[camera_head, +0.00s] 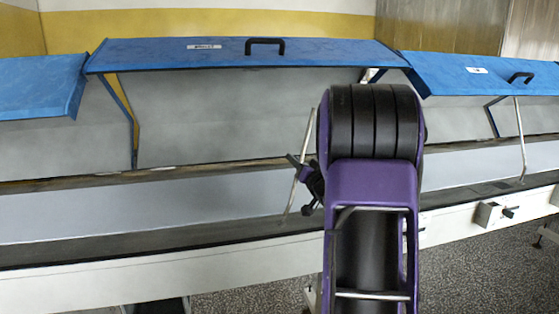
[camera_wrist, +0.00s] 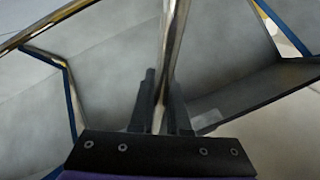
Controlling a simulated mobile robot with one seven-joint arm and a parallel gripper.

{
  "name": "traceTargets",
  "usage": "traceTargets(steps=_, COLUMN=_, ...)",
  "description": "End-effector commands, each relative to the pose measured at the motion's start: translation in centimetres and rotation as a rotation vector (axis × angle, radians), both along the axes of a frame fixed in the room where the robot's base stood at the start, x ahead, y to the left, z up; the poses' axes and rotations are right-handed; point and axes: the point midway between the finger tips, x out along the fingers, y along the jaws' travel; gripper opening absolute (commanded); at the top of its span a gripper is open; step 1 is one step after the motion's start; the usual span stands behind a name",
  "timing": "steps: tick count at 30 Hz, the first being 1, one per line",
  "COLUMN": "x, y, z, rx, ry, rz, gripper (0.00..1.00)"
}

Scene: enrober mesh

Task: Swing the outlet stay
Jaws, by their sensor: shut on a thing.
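A thin metal stay rod (camera_head: 291,188) stands tilted in front of the middle blue lid, its top leaning right. My gripper (camera_head: 309,187) is beside the rod at the left of my arm. In the wrist view the rod (camera_wrist: 170,45) runs up from between the two dark fingers of my gripper (camera_wrist: 163,95), which are shut on it. The middle lid (camera_head: 320,54) is raised and has a black handle and a small label that I cannot read. My arm hides part of the area right of the rod, and the rod's end fixings are unclear.
Another metal stay (camera_head: 520,140) stands under the right blue lid (camera_head: 480,75), which is also raised. A left blue lid (camera_head: 40,85) is partly in view. A long grey trough (camera_head: 130,205) with a white front rail (camera_head: 90,285) runs below the lids.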

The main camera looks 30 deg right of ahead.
Motion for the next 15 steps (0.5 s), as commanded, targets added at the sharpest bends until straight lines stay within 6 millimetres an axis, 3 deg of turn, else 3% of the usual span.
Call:
traceTargets(steps=6, x=-0.6, y=-3.7, z=-1.2, rx=0.174, ry=-0.053, rz=-0.004, gripper=0.00)
traceTargets(steps=15, x=-1.5, y=-7.0, z=-4.0, rx=0.441, ry=-0.131, rz=-0.004, gripper=0.00)
